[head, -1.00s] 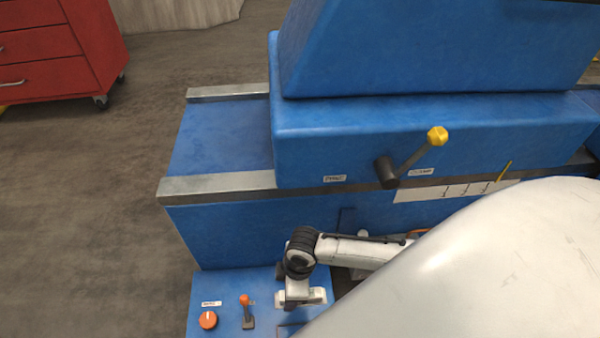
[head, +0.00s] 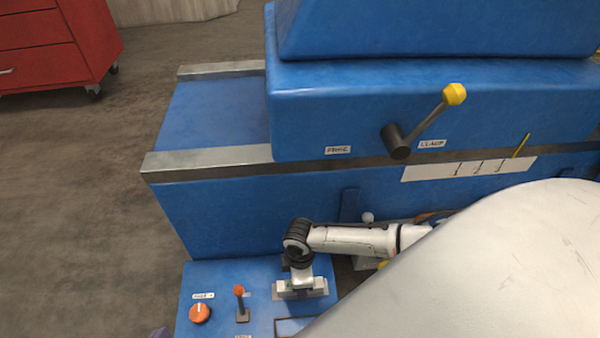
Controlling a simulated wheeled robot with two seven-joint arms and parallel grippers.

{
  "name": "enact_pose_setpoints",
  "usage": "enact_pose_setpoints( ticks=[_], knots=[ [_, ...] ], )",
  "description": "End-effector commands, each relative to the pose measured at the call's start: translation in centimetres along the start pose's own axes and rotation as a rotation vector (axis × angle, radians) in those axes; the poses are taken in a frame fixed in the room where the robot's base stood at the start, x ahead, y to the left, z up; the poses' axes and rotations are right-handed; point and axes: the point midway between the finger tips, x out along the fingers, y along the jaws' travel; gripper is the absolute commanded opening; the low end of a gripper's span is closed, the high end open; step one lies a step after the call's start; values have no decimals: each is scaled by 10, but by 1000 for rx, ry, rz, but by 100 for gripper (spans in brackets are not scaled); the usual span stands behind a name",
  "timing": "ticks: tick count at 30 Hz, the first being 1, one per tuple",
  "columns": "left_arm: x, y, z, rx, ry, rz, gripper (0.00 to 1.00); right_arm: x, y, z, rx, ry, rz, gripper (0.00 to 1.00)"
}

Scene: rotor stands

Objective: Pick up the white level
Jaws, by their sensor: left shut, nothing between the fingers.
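I cannot make out a white level in this view. My left gripper (head: 301,291) is at the end of a white arm with a black wrist joint, low in the middle of the picture, over the right part of a low blue control panel (head: 222,275). It is shut, with nothing seen in it; its fingertips are hard to make out. My right gripper is not in view. A large pale rounded surface (head: 490,270) covers the lower right and hides what lies behind it.
A big blue machine (head: 225,215) with metal rails stands behind the panel. It has a yellow-tipped clamp lever (head: 428,118). The panel carries an orange knob (head: 200,313) and an orange-tipped toggle (head: 241,302). A red drawer cabinet (head: 50,40) stands upper left; the floor between is clear.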

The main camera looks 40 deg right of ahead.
Motion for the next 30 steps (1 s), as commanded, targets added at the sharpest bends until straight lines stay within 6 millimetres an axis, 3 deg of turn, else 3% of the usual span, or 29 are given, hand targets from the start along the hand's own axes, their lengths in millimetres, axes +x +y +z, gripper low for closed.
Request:
enact_pose_setpoints(
  ticks=[9, 18, 26, 30],
  knots=[
    [-1, 3, -4, -6, 18, 13, 0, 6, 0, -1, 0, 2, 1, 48],
    [-1, 3, -3, -5, 17, 12, 0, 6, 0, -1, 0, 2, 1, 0],
    [-3, 3, -5, -3, 16, 9, 0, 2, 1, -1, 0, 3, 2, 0],
    [-5, 0, -4, 9, -17, -14, 0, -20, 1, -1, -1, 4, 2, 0]
  ],
)
